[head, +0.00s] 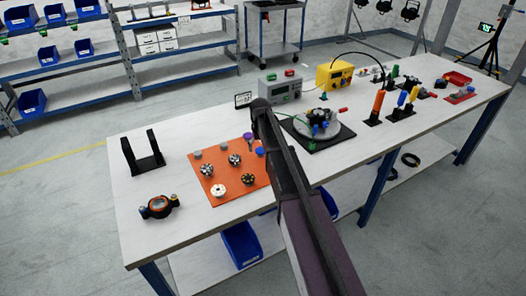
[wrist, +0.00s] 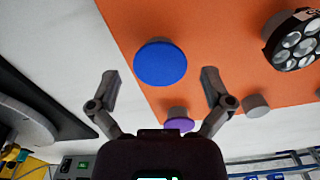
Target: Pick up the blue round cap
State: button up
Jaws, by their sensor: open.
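The blue round cap (wrist: 161,64) lies on the orange mat (wrist: 225,45) in the wrist view, near the mat's edge. In the head view the cap (head: 260,152) shows as a small blue spot beside my arm, on the right part of the orange mat (head: 232,204). My gripper (wrist: 161,86) is open and empty. In the wrist view its two fingers stand to either side of the cap's lower edge, apart from it. In the head view my arm hides most of the gripper.
A purple cap (wrist: 179,125) and a grey cap (wrist: 255,105) are close to the blue one. A round multi-lens light (wrist: 292,40) is at the right. In the head view, several small par can parts share the mat, and a black-based turntable (head: 318,130) stands to its right.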

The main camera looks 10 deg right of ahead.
aim_at(261, 150)
dwell(0.3)
jog(key=c, duration=0.8)
jog(key=shift+r, duration=0.1)
notch_tip(261, 150, up, 3)
jog(key=p, duration=0.3)
jog(key=shift+r+p, duration=0.2)
jog(key=shift+p, duration=0.15)
jog(key=s+d, duration=0.1)
jog(key=s, duration=0.4)
jog(key=s+d+r+p, duration=0.1)
jog(key=s, duration=0.4)
jog(key=s+d+p, duration=0.1)
jog(key=s, duration=0.4)
jog(key=shift+s+d+r, duration=0.3)
jog(key=shift+d+r, duration=0.05)
jog(key=shift+r, duration=0.05)
